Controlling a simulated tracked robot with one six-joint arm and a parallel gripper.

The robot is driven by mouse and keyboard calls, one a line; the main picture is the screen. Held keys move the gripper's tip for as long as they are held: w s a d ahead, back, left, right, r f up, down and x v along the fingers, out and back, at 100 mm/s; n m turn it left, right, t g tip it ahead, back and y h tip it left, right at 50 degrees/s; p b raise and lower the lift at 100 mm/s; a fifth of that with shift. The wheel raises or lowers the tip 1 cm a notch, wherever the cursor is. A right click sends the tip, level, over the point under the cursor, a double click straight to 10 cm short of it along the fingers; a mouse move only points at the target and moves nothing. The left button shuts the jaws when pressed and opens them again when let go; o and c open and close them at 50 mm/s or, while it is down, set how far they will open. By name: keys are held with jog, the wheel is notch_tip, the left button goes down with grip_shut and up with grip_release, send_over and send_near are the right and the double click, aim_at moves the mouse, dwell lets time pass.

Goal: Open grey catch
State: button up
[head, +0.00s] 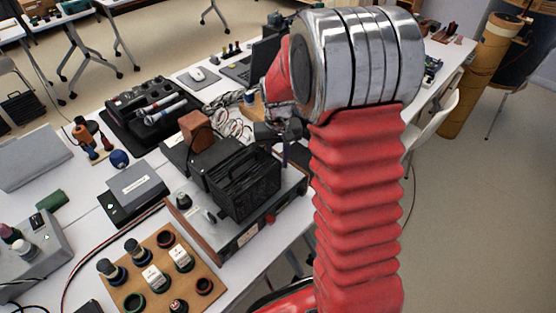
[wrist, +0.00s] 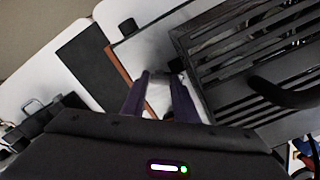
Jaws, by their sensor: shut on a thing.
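My gripper (wrist: 161,78) shows two dark purple fingers in the wrist view, pointing down at a pale panel beside a black slatted cage (wrist: 250,50). A small grey piece, which looks like the grey catch (wrist: 158,93), sits between the fingers, and they are shut on it. Its exact shape and position are hard to make out. In the head view my gripper (head: 285,153) is at the far right end of the black cage (head: 245,185), on a wood-sided device (head: 240,240). The catch is hidden there.
A wooden board with several knobs (head: 140,270) lies in front of the device. A grey box (head: 133,190) stands left of it, and a black tray with tubes (head: 150,112) lies behind. Loose pale cables (head: 232,125) lie near my gripper. A laptop (head: 245,68) stands farther back.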

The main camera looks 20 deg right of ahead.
jog(key=m, duration=0.5)
jog(key=shift+m, duration=0.3)
jog(key=shift+w+m, duration=0.1)
jog(key=shift+m, duration=2.1)
jog(key=shift+a, duration=0.1)
jog(key=o, duration=0.8)
jog(key=shift+r, duration=0.1)
notch_tip(320, 180, up, 14)
jog(key=shift+f, duration=0.2)
